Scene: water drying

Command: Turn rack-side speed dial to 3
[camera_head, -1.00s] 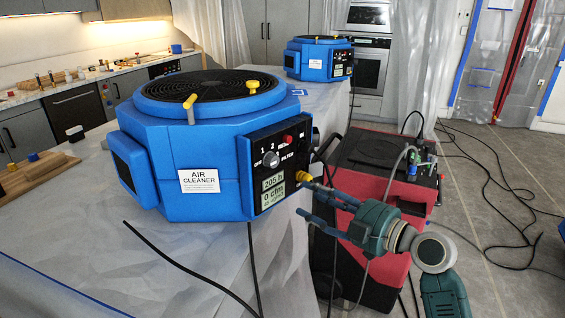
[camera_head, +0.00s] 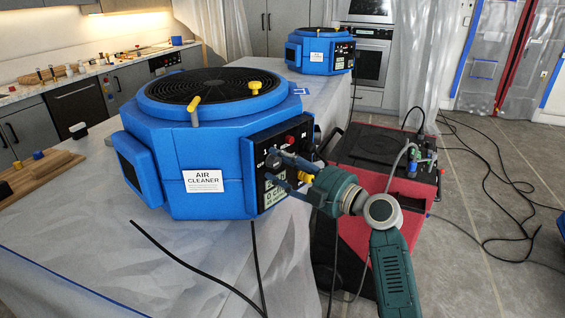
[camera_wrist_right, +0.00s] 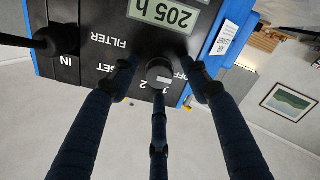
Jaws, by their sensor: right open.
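The near blue air cleaner (camera_head: 205,150) stands on the covered counter, with a black control panel on its right face. Its speed dial (camera_wrist_right: 160,78) is a dark round knob with a grey pointer bar, seen in the right wrist view among upside-down labels such as OFF and 2. My right gripper (camera_head: 280,172) is open in front of this panel, its blue fingers covering much of the dial in the head view. In the right wrist view its fingers (camera_wrist_right: 160,74) spread around the dial; contact cannot be told. My left gripper is out of view.
A second blue air cleaner (camera_head: 318,52) stands further back on the counter. A red and black machine (camera_head: 385,160) stands on the floor beyond my right arm. A yellow fitting (camera_head: 307,172) with a hose sits by the panel's edge. Black cables run over the counter and floor.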

